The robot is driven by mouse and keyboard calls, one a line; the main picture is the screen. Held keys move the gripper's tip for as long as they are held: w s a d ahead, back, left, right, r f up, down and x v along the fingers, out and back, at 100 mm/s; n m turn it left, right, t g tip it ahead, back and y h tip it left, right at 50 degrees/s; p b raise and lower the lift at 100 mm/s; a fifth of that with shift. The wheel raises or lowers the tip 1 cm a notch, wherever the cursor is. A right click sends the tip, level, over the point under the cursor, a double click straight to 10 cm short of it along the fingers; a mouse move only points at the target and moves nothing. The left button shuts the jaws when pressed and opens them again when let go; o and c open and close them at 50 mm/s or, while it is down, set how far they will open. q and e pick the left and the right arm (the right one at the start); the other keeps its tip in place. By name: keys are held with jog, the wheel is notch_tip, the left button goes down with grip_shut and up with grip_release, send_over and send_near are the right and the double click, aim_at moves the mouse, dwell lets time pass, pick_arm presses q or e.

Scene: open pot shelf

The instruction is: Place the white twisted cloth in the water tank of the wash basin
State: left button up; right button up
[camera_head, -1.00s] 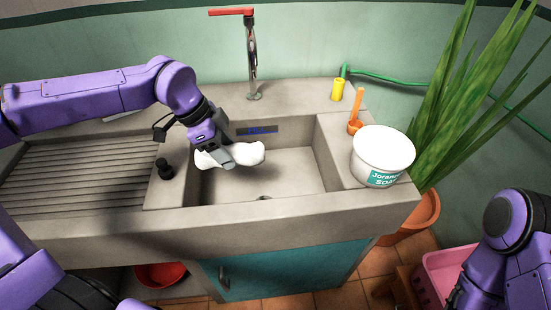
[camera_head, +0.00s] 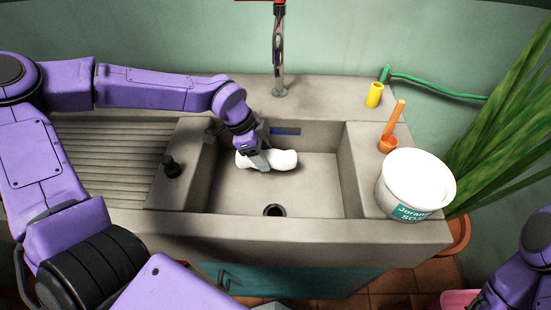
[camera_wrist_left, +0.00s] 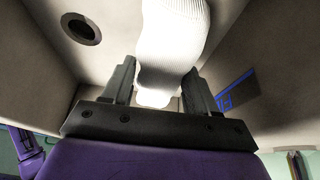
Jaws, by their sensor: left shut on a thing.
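The white twisted cloth (camera_head: 283,159) is in the sunken tank of the grey wash basin (camera_head: 310,195), toward its back left. My left gripper (camera_head: 262,163) reaches down into the tank and is shut on the cloth. In the left wrist view the ribbed cloth (camera_wrist_left: 172,40) lies between the two fingers (camera_wrist_left: 158,88) and sticks out past them. I cannot tell whether the cloth touches the tank floor. My right arm shows at the lower right edge of the head view, but its gripper is out of view.
A drain hole (camera_head: 275,210) is in the tank floor. A white soap bucket (camera_head: 414,188), an orange scoop (camera_head: 390,140) and a yellow cup (camera_head: 375,95) stand on the right rim. A tap (camera_head: 279,50) rises behind.

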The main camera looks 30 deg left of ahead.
aim_at(275, 154)
pick_arm(q)
notch_tip(275, 154, down, 3)
jog(key=shift+f, duration=0.1)
jog(key=shift+w+f, duration=0.15)
jog(key=shift+f, duration=0.05)
jog(key=shift+w+d, duration=0.15)
jog(key=shift+w, duration=0.2)
jog(key=w, duration=0.1)
jog(key=w+d, duration=0.1)
jog(key=w, duration=0.1)
jog(key=shift+d, duration=0.15)
jog(key=shift+s+f, duration=0.1)
jog(key=shift+f, duration=0.4)
jog(key=shift+c, duration=0.6)
jog(key=o, duration=1.4)
jog(key=shift+o, duration=0.2)
